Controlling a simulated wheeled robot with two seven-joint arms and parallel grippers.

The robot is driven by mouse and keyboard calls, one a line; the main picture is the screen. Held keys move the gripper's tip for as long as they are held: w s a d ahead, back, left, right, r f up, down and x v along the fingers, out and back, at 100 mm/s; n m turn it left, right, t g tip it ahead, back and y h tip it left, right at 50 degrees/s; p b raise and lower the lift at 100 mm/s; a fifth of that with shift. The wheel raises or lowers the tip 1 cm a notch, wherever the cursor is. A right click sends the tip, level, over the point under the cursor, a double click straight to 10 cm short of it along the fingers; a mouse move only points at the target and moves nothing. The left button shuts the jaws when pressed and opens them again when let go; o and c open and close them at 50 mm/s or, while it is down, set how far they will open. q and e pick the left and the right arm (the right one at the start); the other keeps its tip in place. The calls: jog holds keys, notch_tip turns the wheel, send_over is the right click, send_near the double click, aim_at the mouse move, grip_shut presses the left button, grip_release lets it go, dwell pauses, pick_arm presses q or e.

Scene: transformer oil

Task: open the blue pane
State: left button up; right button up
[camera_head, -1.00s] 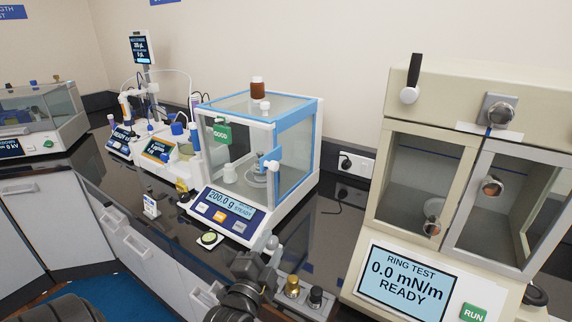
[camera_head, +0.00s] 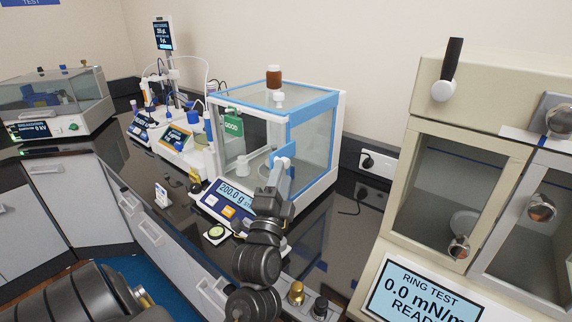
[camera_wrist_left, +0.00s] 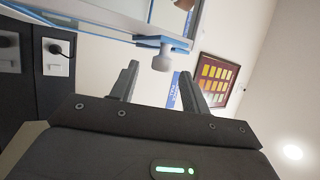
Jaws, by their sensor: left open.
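The glass balance box (camera_head: 262,112) has a blue-edged side pane (camera_head: 313,108) on its right. My left gripper (camera_head: 275,178) is open just in front of the knob and partly hides the box's lower front corner. Whether a finger touches the knob cannot be told. My right gripper is not in view.
The ring test cabinet (camera_head: 450,190) stands to the right. Bench instruments (camera_head: 180,140) stand to the left. A wall socket (camera_head: 378,162) is behind.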

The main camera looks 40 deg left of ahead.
aim_at(285, 168)
pick_arm(q)
jog(key=x, duration=0.3)
jog(key=shift+w+a+r+p, duration=0.1)
jog(key=shift+a+r+p, duration=0.1)
jog(key=shift+r+p, duration=0.15)
jog(key=shift+w+a, duration=0.15)
jog(key=shift+w, duration=0.25)
grip_shut()
